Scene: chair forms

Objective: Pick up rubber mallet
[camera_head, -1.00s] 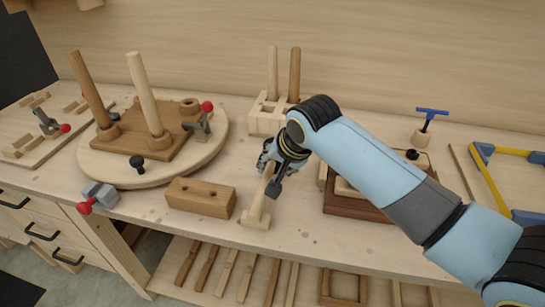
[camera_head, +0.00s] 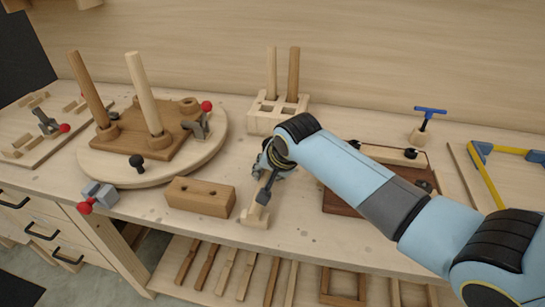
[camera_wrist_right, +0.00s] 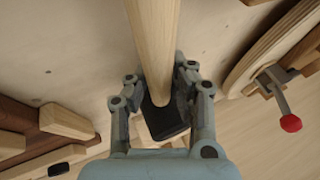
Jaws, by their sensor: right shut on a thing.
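The rubber mallet shows in the right wrist view as a pale wooden handle (camera_wrist_right: 153,40) running from the top edge down to a dark block (camera_wrist_right: 165,121), which looks like its head. My right gripper (camera_wrist_right: 160,92) has its fingers on both sides of it and is shut on it. In the head view my right gripper (camera_head: 266,180) is low over the bench, just right of the brown block with two holes. My left gripper is not in view.
The brown two-hole block (camera_head: 200,197) lies close at the left. A round turntable (camera_head: 205,160) with upright dowels stands behind it. A pale holder (camera_head: 262,121) with two dowels is at the back. A dark wooden board (camera_head: 345,203) lies at the right, beneath my forearm.

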